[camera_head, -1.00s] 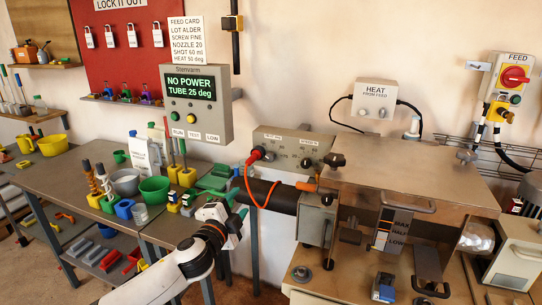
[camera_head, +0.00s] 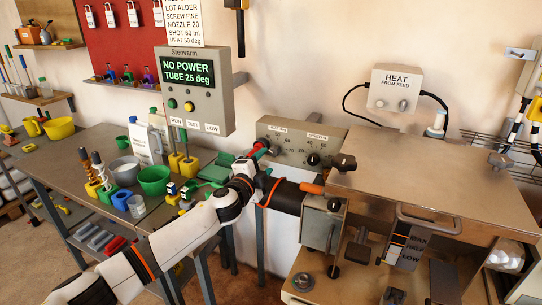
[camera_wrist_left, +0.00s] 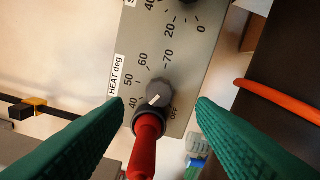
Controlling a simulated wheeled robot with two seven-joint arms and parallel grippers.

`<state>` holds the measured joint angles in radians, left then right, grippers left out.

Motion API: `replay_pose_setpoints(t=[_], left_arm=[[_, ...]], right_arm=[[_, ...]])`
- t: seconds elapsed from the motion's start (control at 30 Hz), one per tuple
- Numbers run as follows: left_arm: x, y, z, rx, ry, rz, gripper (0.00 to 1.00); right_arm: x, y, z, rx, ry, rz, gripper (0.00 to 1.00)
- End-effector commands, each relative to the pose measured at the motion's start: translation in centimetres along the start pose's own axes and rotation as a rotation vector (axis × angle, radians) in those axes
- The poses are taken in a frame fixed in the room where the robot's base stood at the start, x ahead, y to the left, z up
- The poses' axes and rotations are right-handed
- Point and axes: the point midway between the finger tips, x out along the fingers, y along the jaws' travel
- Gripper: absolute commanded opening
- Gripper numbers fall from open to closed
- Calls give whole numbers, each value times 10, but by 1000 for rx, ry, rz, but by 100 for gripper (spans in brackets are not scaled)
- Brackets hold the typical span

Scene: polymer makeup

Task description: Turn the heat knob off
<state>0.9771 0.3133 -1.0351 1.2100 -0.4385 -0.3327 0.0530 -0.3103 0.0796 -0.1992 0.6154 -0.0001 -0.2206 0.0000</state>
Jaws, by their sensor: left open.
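The heat knob (camera_wrist_left: 155,94) is a dark round dial with a pale pointer on a grey panel, beside a HEAT deg scale and an OFF mark. I cannot tell for sure which mark the pointer meets. A red cylindrical piece (camera_wrist_left: 147,145) overlaps the knob's lower edge. My left gripper (camera_wrist_left: 160,103) is open, its green fingers on either side of the knob and red piece, apart from both. In the head view my left gripper (camera_head: 252,160) is at the left end of the control panel (camera_head: 290,144) and hides the knob there. My right gripper is not in view.
An orange cable and a dark barrel (camera_head: 287,196) lie just right of my left wrist. A display box (camera_head: 193,92) reading NO POWER hangs above left. A table (camera_head: 95,146) with cups and tools stands left. A HEAT FROM FEED box (camera_head: 395,88) is on the wall.

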Motion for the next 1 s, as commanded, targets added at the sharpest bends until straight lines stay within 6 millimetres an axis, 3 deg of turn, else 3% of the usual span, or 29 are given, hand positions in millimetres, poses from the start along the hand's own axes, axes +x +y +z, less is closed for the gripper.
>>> replay_pose_setpoints(t=[0.2, 0.4, 0.87, 1.0], left_arm=[[29, -2, 0, -1, 0, 1, 51], [45, -1, 0, -2, 1, 1, 51], [51, 0, 0, -1, 0, 0, 51], [51, 0, 0, -1, 0, -1, 28]], right_arm=[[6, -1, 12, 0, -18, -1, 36], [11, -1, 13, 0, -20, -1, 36], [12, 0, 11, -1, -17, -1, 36], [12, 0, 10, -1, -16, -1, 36]])
